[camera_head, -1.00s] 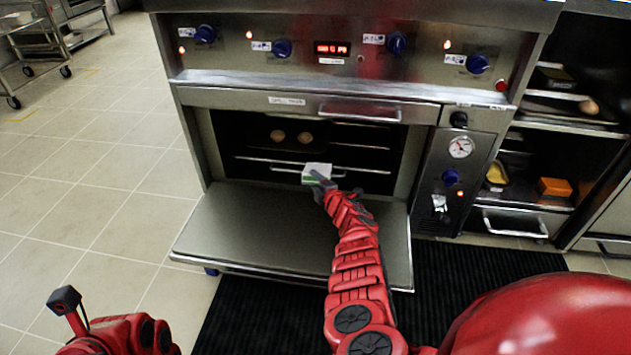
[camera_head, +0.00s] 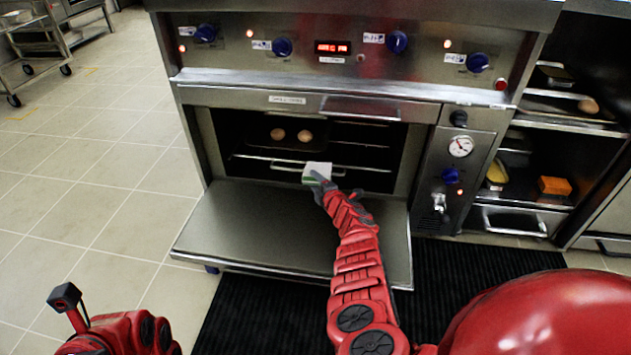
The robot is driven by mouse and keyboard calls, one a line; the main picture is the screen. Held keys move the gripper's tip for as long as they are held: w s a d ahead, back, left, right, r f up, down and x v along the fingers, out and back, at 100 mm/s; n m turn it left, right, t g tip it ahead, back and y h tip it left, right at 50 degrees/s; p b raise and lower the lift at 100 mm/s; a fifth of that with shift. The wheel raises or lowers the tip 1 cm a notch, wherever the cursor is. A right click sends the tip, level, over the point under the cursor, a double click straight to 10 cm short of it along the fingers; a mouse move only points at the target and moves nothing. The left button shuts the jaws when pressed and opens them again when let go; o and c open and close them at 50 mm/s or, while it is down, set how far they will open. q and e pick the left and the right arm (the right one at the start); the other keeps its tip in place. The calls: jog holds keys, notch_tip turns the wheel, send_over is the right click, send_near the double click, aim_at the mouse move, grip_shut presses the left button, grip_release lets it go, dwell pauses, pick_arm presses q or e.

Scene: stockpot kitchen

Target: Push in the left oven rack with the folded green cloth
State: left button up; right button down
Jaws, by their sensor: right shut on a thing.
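The oven (camera_head: 191,126) stands ahead with its door (camera_head: 250,231) folded down flat. Inside on the left, a dark tray (camera_head: 258,127) with two round buns sits above a wire rack (camera_head: 247,157) with a pale front bar. My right gripper (camera_head: 318,181) is at the oven mouth, shut on the folded cloth (camera_head: 318,167), which shows a white top and a green edge. The cloth is at the rack's front bar; whether it touches is hidden. My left gripper (camera_head: 66,297) is low at the left, away from the oven; its jaw opening is not clear.
Another rack (camera_head: 365,170) shows at the right inside the oven. A control panel with blue knobs (camera_head: 397,42) is above. Shelves with an orange block (camera_head: 554,186) stand right. A black mat (camera_head: 262,318) lies below the door.

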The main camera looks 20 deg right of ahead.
jog(key=shift+s+d+f, duration=0.15)
jog(key=shift+s+f, duration=0.1)
jog(key=shift+f, duration=0.15)
jog(key=shift+r, duration=0.15)
jog(key=shift+w+r+p, duration=0.2)
jog(key=shift+r+p, duration=0.15)
jog(key=shift+r, duration=0.25)
jog(key=shift+w+f, duration=0.1)
jog(key=shift+s+a+p, duration=0.3)
jog(key=shift+s+p, duration=0.05)
jog(key=shift+p, duration=0.3)
dwell(0.6)
jog(key=shift+s+a+r+p, duration=0.25)
jog(key=shift+s+a+p, duration=0.2)
jog(key=shift+p, duration=0.75)
dwell(0.6)
jog(key=shift+s+a+r+p, duration=0.2)
jog(key=shift+s+r+p, duration=0.25)
jog(key=shift+p, duration=0.45)
dwell(0.5)
